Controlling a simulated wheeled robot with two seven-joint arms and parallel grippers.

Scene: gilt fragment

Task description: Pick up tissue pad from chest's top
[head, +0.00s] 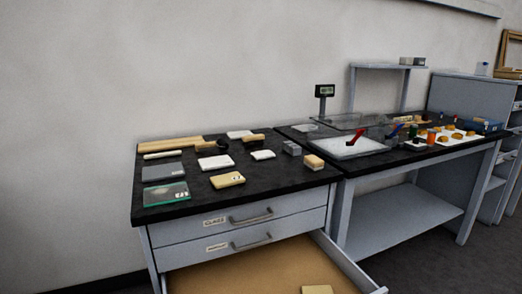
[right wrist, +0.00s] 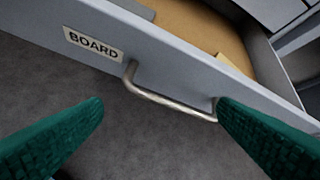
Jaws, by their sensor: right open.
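The chest's black top (head: 160,208) holds several flat pads and blocks. White pads lie at its middle (head: 215,162), right of middle (head: 263,155) and back (head: 240,134); I cannot tell for sure which is the tissue pad. My right gripper (right wrist: 160,106), with green fingers, is open and empty in the right wrist view. It is in front of an open drawer marked BOARD, with the metal handle (right wrist: 165,101) showing between and beyond the fingertips. Neither gripper shows in the head view, and my left gripper is in no view.
The open lower drawer (head: 235,277) sticks out of the chest, with a pale piece (head: 317,289) inside. Two closed drawers are above it. Also on top are a yellowish pad (head: 227,180), a glass-like plate (head: 165,194) and small blocks (head: 314,161). A cluttered bench (head: 400,155) stands at right.

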